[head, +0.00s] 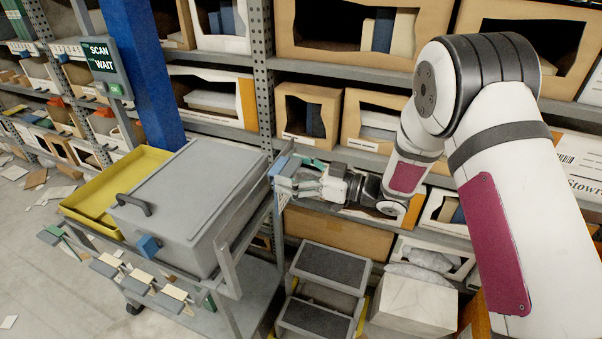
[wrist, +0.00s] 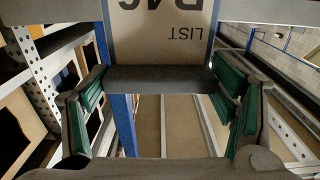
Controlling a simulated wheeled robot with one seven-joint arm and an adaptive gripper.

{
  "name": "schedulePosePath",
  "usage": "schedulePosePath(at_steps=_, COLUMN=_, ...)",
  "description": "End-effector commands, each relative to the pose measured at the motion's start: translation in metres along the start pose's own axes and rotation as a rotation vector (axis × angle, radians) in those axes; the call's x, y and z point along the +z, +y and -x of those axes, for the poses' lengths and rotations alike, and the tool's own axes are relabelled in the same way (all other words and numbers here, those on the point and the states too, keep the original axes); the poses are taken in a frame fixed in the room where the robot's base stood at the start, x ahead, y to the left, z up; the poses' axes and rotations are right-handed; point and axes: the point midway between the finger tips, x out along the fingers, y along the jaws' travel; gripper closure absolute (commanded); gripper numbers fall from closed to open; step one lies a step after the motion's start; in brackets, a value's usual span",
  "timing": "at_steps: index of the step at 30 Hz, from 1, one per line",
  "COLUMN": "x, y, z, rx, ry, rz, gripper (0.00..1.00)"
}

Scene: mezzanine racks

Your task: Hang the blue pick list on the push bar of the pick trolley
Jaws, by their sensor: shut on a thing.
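The blue pick list (head: 282,164) is at my gripper's fingertips, seen nearly edge-on in the head view. In the wrist view the blue-edged pick list (wrist: 165,30) shows upside-down lettering, with a dark grey strip between my fingers. My gripper (head: 288,182) is shut on it, and its green-padded fingers (wrist: 158,80) stand at both ends of the strip. The pick trolley (head: 190,200) stands to the left. Its grey push bar (head: 248,213) runs along its right end, and the list is by the bar's far end. I cannot tell whether they touch.
A lidded grey tote (head: 190,190) and a yellow tray (head: 110,185) sit on the trolley. Small tags hang along its near side. A step stool (head: 325,270) and a pale carton (head: 415,300) stand right of it. Loaded racks close off the back.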

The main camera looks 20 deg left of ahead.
Motion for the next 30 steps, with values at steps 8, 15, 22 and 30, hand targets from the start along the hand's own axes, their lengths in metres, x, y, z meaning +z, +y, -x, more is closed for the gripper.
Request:
schedulePosePath(at_steps=8, x=0.000, y=0.000, z=-0.021, rx=-0.001, ry=0.000, rz=0.002, gripper=0.50)
schedulePosePath(at_steps=15, x=0.000, y=0.000, z=-0.038, rx=-0.001, ry=0.000, rz=0.001, gripper=0.50)
schedulePosePath(at_steps=22, x=0.001, y=0.000, z=-0.051, rx=0.000, ry=0.001, rz=0.002, gripper=0.50)
schedulePosePath(at_steps=30, x=0.008, y=0.000, z=-0.050, rx=0.001, ry=0.001, rz=0.000, gripper=0.50)
